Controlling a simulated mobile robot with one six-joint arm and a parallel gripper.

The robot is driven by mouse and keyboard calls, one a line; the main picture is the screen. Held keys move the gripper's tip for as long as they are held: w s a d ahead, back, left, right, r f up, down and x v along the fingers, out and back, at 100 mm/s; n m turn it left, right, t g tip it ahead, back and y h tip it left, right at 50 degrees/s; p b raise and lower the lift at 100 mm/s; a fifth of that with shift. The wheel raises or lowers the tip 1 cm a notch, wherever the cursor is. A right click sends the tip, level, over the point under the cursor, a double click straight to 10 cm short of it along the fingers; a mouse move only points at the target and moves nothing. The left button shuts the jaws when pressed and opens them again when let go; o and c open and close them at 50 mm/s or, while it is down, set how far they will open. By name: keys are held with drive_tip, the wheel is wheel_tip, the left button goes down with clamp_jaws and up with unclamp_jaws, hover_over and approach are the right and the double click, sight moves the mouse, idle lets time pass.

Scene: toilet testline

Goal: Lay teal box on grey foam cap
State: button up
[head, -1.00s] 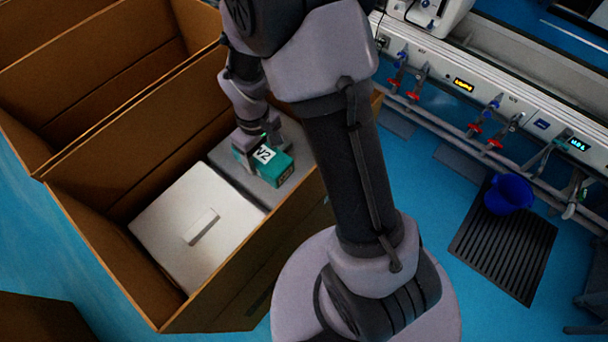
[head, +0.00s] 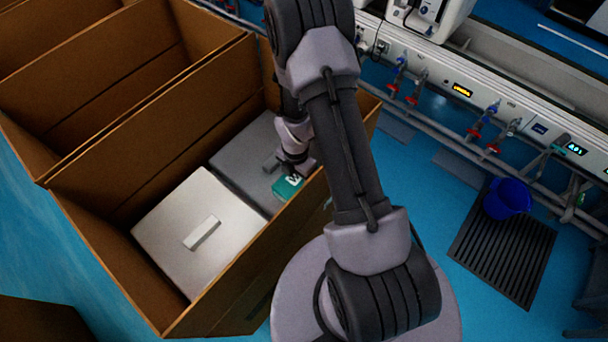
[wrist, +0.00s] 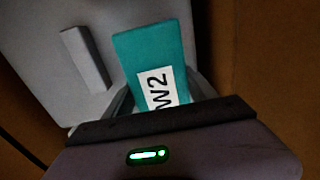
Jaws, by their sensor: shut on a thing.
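The teal box (head: 288,187) has a white label and is held in my gripper (head: 284,171), low inside the cardboard carton near its right wall. The carton wall hides part of the box. In the wrist view the teal box (wrist: 150,50) is gripped between the fingers, with the label facing the camera. The grey foam cap (head: 238,158) lies in the carton under my gripper; in the wrist view the cap (wrist: 55,25) with a raised bar is to the left of the box. I cannot tell whether box and cap touch.
A white foam cap (head: 180,255) with a slot-like bar lies in front of the grey one in the same carton (head: 145,125). The carton walls rise around both. A blue bucket (head: 507,197) on a black slatted mat (head: 500,245) and a pipe bench stand to the right.

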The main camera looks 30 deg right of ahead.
drive_tip(key=d, duration=0.1)
drive_tip(key=w+d, duration=0.2)
drive_tip(key=shift+d+f+b, duration=0.25)
drive_tip(key=shift+b, duration=0.05)
drive_tip(key=shift+w+d+f, duration=0.2)
drive_tip(key=shift+f, duration=0.05)
drive_tip(key=shift+f+b, duration=0.85)
drive_tip(key=shift+f, duration=0.6)
drive_tip(key=shift+f, duration=0.15)
drive_tip(key=o, duration=1.7)
